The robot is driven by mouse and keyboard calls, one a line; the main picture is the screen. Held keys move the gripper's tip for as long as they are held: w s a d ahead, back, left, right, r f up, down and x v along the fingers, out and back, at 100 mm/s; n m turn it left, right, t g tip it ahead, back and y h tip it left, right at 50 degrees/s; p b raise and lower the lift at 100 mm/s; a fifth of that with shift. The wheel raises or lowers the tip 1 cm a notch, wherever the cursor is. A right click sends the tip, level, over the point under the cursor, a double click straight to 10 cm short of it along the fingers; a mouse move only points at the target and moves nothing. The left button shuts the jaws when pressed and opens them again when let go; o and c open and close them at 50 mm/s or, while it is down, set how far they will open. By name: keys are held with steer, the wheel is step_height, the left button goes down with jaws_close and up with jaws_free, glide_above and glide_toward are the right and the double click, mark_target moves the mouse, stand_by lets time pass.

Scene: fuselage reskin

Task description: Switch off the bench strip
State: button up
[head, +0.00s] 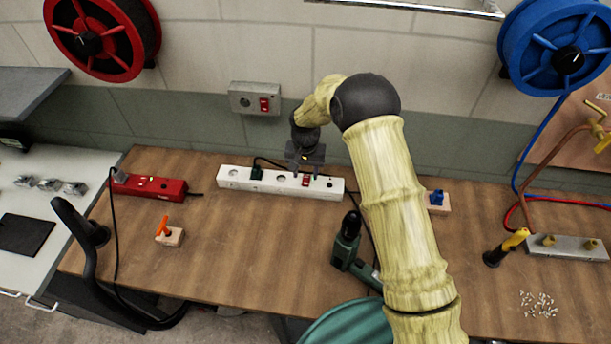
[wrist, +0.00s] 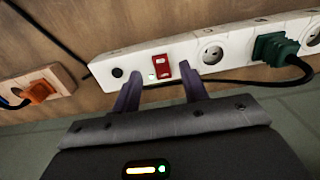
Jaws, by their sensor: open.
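The white bench strip (head: 281,182) lies on the wooden bench near the wall. It also shows in the wrist view (wrist: 187,61), with a red rocker switch (wrist: 162,67), a small light beside it, a round black button and several sockets. A dark green plug (wrist: 276,48) sits in one socket. My gripper (head: 305,170) is over the strip's right part, by its red switch. In the wrist view my gripper (wrist: 160,88) is open, one finger on each side of the switch and slightly in front of it. Whether the fingertips touch the strip I cannot tell.
A red power strip (head: 149,186) lies to the left. A wall box (head: 255,98) with a red switch is behind. A small block with an orange lever (head: 168,235) and a green drill (head: 350,245) are in front. A cable runs behind the white strip.

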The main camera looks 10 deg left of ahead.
mark_target(305, 184)
steer(key=shift+f+p, duration=0.35)
steer(key=shift+f, duration=1.45)
jaws_close()
steer(key=shift+w+f+g, duration=0.1)
steer(key=shift+g, duration=0.2)
steer(key=shift+w+a+g+b, duration=0.1)
steer(key=shift+w+g+b, duration=0.1)
steer(key=shift+g+b, duration=0.65)
steer(key=shift+g, duration=0.25)
steer(key=shift+r, duration=0.2)
